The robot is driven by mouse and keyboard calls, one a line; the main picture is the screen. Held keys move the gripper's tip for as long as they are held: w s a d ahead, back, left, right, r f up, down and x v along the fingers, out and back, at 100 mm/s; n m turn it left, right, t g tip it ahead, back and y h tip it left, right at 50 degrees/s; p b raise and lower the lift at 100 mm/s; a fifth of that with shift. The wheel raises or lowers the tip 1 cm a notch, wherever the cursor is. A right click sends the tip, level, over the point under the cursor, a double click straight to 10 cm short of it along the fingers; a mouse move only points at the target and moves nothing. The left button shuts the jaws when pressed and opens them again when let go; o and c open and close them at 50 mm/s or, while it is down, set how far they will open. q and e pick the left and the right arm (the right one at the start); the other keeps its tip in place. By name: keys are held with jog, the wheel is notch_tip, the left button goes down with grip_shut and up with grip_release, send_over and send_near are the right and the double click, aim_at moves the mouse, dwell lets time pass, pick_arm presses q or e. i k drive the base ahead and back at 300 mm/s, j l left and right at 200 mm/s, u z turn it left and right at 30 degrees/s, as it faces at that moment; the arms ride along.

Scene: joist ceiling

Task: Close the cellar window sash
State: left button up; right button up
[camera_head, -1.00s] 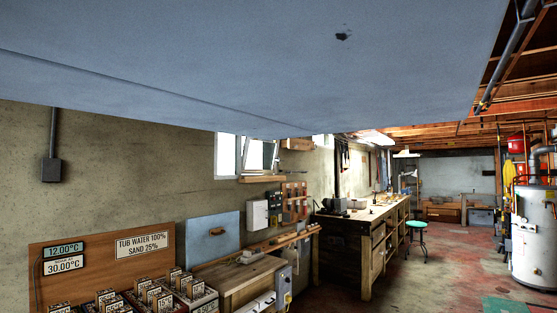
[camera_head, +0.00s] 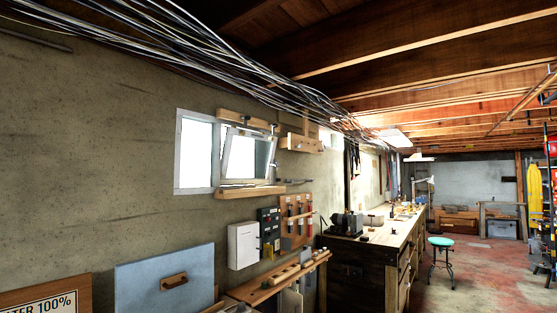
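The cellar window (camera_head: 194,153) is high on the left wall, with a white frame and a bright fixed pane on its left. Its sash (camera_head: 246,158) on the right is tilted in the frame, with slanted side edges, so it stands partly open. A wooden ledge (camera_head: 249,191) runs below the sash and a wooden strip (camera_head: 246,119) runs above it. Neither of my grippers is in view.
A narrow wooden shelf (camera_head: 277,279) and a workbench (camera_head: 375,248) line the wall. Cables (camera_head: 215,62) hang under the joists. Red floor (camera_head: 470,280) is clear at right, near a green stool (camera_head: 440,243).

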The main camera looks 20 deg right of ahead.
aim_at(231, 131)
jog(key=i+l+z, duration=0.15)
jog(key=i, duration=0.5)
jog(key=i+l+z, duration=0.1)
jog(key=i, duration=0.55)
jog(key=l, duration=0.1)
